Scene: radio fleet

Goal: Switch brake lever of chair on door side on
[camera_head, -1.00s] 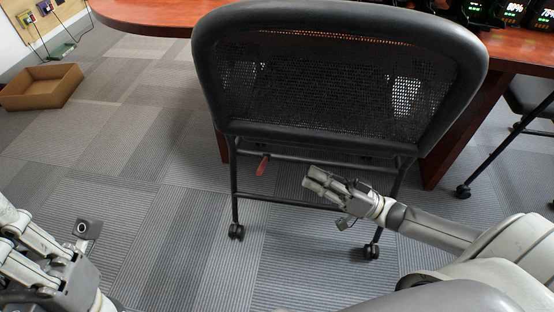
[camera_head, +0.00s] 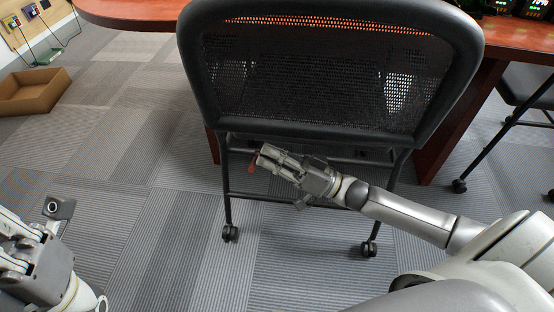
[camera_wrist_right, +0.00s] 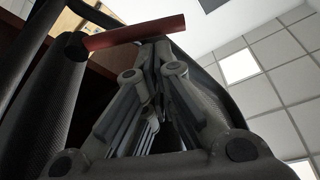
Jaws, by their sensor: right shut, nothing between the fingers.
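A black mesh-backed chair (camera_head: 320,133) on casters stands in front of me, its back toward me. A red brake lever (camera_head: 252,162) sticks out under the backrest on the left side of the frame. It also shows in the right wrist view (camera_wrist_right: 136,32), just beyond the fingertips. My right gripper (camera_head: 262,155) is shut and empty, with its fingertips right beside the lever. I cannot tell for sure whether they touch it. My left gripper (camera_head: 30,245) is partly in view at the lower left, away from the chair; its fingers are not clear.
A red-brown table (camera_head: 140,12) stands behind the chair, its leg (camera_head: 462,120) close to the chair's right side. A second chair (camera_head: 530,90) is at the right. A cardboard box (camera_head: 35,88) lies at the far left. The carpet between box and chair is clear.

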